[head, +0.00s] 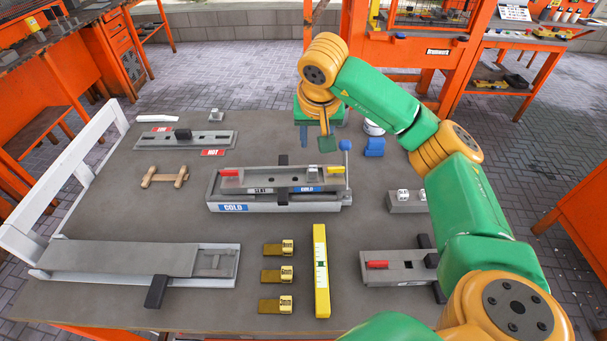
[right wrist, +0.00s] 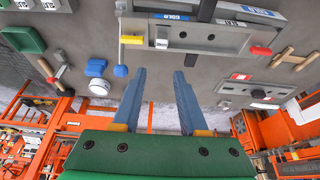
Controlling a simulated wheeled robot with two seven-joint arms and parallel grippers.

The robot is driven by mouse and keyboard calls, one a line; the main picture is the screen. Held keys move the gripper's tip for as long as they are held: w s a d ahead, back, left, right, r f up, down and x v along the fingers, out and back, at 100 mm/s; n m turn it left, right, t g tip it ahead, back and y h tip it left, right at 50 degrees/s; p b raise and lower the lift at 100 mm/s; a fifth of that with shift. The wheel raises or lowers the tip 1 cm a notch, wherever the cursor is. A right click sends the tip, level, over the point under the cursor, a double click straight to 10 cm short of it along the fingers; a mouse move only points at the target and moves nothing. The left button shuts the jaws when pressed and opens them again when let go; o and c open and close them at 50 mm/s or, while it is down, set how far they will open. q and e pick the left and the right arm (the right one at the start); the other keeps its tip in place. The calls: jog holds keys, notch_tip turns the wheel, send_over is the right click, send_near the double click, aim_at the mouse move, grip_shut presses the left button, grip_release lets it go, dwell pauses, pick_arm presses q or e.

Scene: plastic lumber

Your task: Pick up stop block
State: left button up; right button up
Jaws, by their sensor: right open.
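Which piece is the stop block I cannot tell for sure. A small light grey block (head: 313,172) sits on top of the grey fixture (head: 335,203) marked COLD, between a red and a yellow piece; it also shows in the right wrist view (right wrist: 162,39). Another small grey block (head: 216,116) stands at the table's back left. My right gripper (head: 314,142) is open and empty, above the table just behind the fixture. In the right wrist view its blue fingers (right wrist: 160,72) are spread apart, with bare table between the tips. My left gripper is not in view.
A blue clip (head: 374,148) and a white round item (head: 373,128) lie right of the gripper. A blue-knobbed lever (head: 346,146) rises at the fixture's right end. A yellow level (head: 321,270) and several tagged gauges lie in front. A white rail (head: 75,180) edges the left.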

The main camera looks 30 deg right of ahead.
jog(key=b, duration=0.3)
send_near(313, 168)
jog(key=f, duration=0.2)
jog(key=p+x, duration=0.1)
jog(key=x, duration=0.1)
jog(key=p+x, duration=0.1)
jog(key=shift+w+d+f, duration=0.2)
jog(key=shift+w+d, duration=0.05)
jog(key=shift+w, duration=0.2)
jog(key=x, duration=0.3)
jog(key=shift+p, duration=0.3)
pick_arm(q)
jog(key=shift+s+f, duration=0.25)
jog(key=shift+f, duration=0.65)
pick_arm(e)
grip_shut()
